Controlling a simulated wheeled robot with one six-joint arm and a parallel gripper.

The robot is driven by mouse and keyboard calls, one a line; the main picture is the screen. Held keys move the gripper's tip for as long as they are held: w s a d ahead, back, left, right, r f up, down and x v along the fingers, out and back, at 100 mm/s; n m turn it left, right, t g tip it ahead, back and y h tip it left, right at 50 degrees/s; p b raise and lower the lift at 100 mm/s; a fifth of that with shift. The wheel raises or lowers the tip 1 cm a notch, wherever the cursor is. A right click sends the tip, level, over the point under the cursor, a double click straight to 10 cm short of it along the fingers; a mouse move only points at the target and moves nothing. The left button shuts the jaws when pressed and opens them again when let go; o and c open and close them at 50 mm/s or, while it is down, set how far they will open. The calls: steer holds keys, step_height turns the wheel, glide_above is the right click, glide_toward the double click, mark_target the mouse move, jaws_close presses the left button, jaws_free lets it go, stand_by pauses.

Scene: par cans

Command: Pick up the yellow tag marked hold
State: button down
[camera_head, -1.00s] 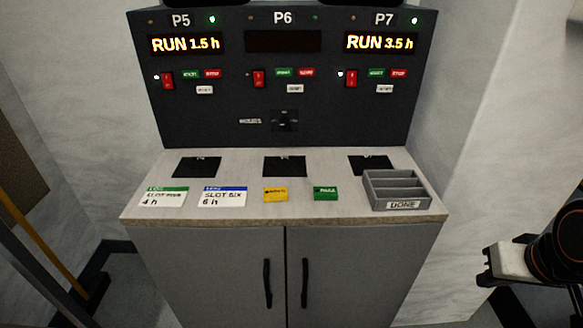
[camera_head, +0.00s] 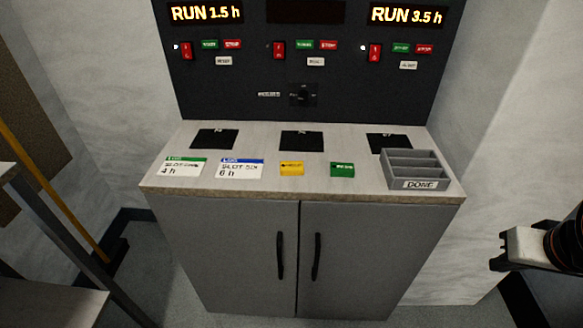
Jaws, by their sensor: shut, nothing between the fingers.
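The yellow tag (camera_head: 291,169) lies flat on the light counter top (camera_head: 375,187), near its front edge and a little left of the middle. Its dark print is too small to read. A green tag (camera_head: 342,170) lies just to its right, apart from it. My gripper (camera_head: 498,263) shows at the right edge of the head view, past the right side of the cabinet and well away from the yellow tag. It is shut and holds nothing. The rest of my arm is cut off by the frame.
Two white cards (camera_head: 241,170) lie left of the yellow tag. A grey tray (camera_head: 418,184) marked DONE, with compartments, stands at the counter's right end. Black squares (camera_head: 301,140) lie behind the tags. The dark switch panel (camera_head: 230,90) rises at the back. Walls flank the cabinet.

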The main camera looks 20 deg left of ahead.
stand_by(0.3)
steer(key=c, duration=1.8)
jaws_free()
steer(key=shift+w+a+r, duration=0.1)
steer(key=shift+r, duration=0.05)
steer(key=o, duration=0.5)
steer(key=w+a+r+n, duration=0.2)
steer(key=r, duration=0.1)
steer(key=w+a+r+n+g, duration=0.1)
steer(key=w+a+r, duration=0.1)
steer(key=r, duration=0.1)
steer(key=w+a+r+n, duration=0.2)
steer(key=a+r, duration=0.1)
steer(key=shift+w+n+y, duration=0.3)
steer(key=shift+w+y, duration=0.05)
steer(key=shift+y, duration=0.05)
steer(key=shift+c, duration=0.2)
step_height(320, 180, up, 15)
steer(key=n+g, duration=0.4)
steer(key=n, duration=1.2)
glide_above(292, 165)
steer(key=shift+h, duration=0.4)
step_height(292, 165, down, 17)
steer(key=shift+r, duration=0.1)
